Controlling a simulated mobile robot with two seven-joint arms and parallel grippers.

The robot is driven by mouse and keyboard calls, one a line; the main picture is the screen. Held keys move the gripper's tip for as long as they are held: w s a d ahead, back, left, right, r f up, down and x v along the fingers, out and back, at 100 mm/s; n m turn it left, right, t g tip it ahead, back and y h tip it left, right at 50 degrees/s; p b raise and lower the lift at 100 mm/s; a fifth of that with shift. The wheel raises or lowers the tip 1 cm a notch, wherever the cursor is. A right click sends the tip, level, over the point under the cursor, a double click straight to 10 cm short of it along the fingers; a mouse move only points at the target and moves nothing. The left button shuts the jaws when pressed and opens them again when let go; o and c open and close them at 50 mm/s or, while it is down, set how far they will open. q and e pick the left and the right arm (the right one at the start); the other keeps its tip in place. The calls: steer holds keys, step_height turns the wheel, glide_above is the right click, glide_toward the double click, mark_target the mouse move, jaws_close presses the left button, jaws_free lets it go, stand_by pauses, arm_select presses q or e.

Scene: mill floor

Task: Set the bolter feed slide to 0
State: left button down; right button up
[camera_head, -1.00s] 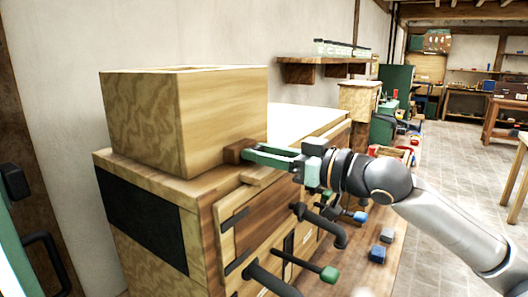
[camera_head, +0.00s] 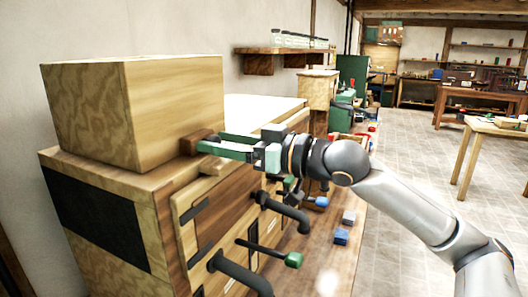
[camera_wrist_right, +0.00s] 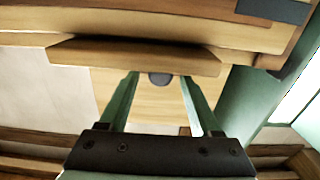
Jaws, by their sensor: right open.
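The bolter is a pale wooden cabinet (camera_head: 165,205) with a large wooden box (camera_head: 135,110) on top. A dark brown block (camera_head: 196,142) sticks out at the foot of the box; it looks like the feed slide's end, but I see no scale to read its setting. My right gripper (camera_head: 204,146) has its green fingertips right at this block; whether they touch it is unclear. In the right wrist view the two fingers (camera_wrist_right: 158,77) stand apart, below a wooden bar (camera_wrist_right: 135,56), with a small dark round part between their tips. My left gripper is not in view.
Dark handles (camera_head: 285,212) and a green-tipped lever (camera_head: 292,260) project from the cabinet front, below my right arm. A blue block (camera_head: 341,237) and a grey block (camera_head: 349,217) lie to their right. A shelf (camera_head: 285,52) hangs behind; tiled floor is open at right.

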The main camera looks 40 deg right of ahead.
steer(key=shift+s+d+f+b, duration=0.3)
steer(key=shift+s+b, duration=0.25)
steer(key=shift+s, duration=0.1)
steer(key=b+v, duration=0.3)
steer(key=v, duration=0.7)
steer(key=shift+s+r, duration=0.15)
steer(key=shift+r, duration=0.05)
steer(key=shift+r, duration=0.1)
